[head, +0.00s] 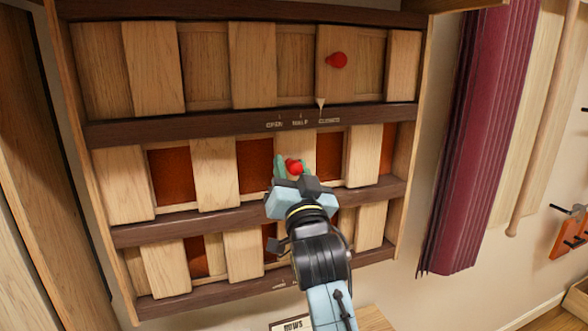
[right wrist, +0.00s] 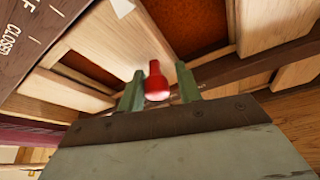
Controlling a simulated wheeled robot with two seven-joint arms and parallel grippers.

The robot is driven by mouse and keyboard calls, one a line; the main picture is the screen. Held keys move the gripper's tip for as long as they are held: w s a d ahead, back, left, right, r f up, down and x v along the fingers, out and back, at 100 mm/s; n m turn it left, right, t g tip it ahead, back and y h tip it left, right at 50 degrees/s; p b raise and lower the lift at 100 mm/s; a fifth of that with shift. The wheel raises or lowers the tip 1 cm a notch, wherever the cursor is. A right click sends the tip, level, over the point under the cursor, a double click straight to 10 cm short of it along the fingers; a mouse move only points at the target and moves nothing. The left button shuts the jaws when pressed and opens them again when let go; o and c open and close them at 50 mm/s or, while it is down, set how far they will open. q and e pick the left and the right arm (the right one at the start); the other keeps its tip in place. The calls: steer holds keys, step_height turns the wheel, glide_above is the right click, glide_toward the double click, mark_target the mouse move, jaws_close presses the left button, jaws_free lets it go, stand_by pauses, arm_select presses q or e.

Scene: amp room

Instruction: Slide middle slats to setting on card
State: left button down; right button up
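The middle row of pale wooden slats (head: 214,173) stands with gaps showing a dark red backing. Its red knob (head: 294,166) sits on a slat right of the row's centre; the knob also shows in the right wrist view (right wrist: 157,84). My right gripper (head: 294,170) has its green fingers on either side of the knob, with gaps visible between fingers and knob. In the right wrist view a white pointer (right wrist: 122,7) lies on the HALF side, away from the CLOSED mark. A card (head: 291,325) at the bottom edge is cut off; its setting is unreadable. My left gripper is out of view.
The top row's slats (head: 153,68) cover their openings, with a red knob (head: 337,60) and a pointer (head: 320,104) near CLOSED. The bottom row (head: 166,268) shows red gaps, partly hidden by my arm. A purple curtain (head: 475,140) hangs at the right.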

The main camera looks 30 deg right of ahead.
steer(key=shift+o, duration=1)
steer(key=shift+a, duration=0.1)
steer(key=shift+s+f, duration=0.1)
steer(key=shift+s, duration=0.1)
steer(key=b+v, duration=0.3)
steer(key=v, duration=1)
